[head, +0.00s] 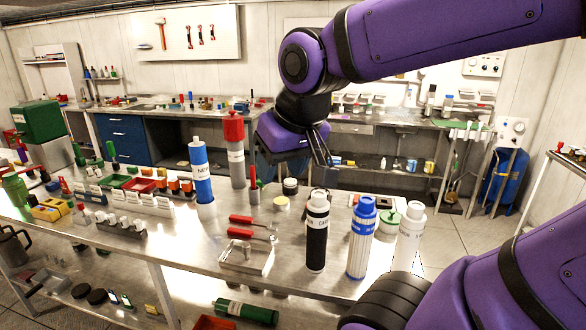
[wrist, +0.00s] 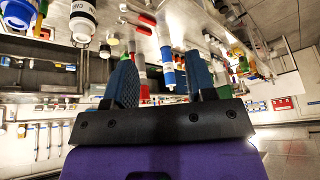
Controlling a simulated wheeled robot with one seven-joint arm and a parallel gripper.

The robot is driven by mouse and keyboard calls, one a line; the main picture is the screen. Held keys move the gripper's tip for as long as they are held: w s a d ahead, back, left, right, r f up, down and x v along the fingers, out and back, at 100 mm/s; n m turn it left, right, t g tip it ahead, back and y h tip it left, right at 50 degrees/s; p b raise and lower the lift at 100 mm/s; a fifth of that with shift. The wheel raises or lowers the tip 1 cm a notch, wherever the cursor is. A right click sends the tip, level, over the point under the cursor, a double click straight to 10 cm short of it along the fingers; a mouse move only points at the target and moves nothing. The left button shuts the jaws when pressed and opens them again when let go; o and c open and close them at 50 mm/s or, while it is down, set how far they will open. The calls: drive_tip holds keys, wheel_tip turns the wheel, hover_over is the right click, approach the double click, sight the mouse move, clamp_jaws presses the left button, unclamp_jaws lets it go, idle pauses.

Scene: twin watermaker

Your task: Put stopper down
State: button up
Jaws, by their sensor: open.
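My gripper (head: 300,165) hangs over the far side of the metal workbench (head: 225,245), its fingers apart. In the wrist view my gripper (wrist: 160,62) shows two blue textured fingers with nothing held between them. No part can be told for certain as the stopper. A small dark round cap with a pale lower part (head: 290,186) stands on the bench below my gripper. A pale yellow disc (head: 282,203) lies just in front of it. A small green-topped white piece (head: 389,216) stands behind the bottles at the right.
A black-bodied cartridge (head: 317,235), a blue-capped one (head: 361,240) and a white one (head: 410,238) stand upright on the right. A blue cylinder (head: 200,175) and a red-topped grey cylinder (head: 235,150) stand left of my gripper. Red-handled tools (head: 248,234) lie on a metal holder.

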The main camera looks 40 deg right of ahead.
drive_tip(key=shift+n, duration=0.8)
drive_tip(key=shift+s+a+r, duration=0.15)
drive_tip(key=shift+s+a, duration=0.05)
drive_tip(key=shift+s, duration=0.5)
drive_tip(key=shift+s+a+r, duration=0.15)
drive_tip(key=shift+s+r, duration=0.05)
drive_tip(key=shift+s, duration=0.45)
drive_tip(key=shift+s+a+r, duration=0.15)
drive_tip(key=shift+s+a, duration=0.05)
drive_tip(key=shift+s, duration=0.5)
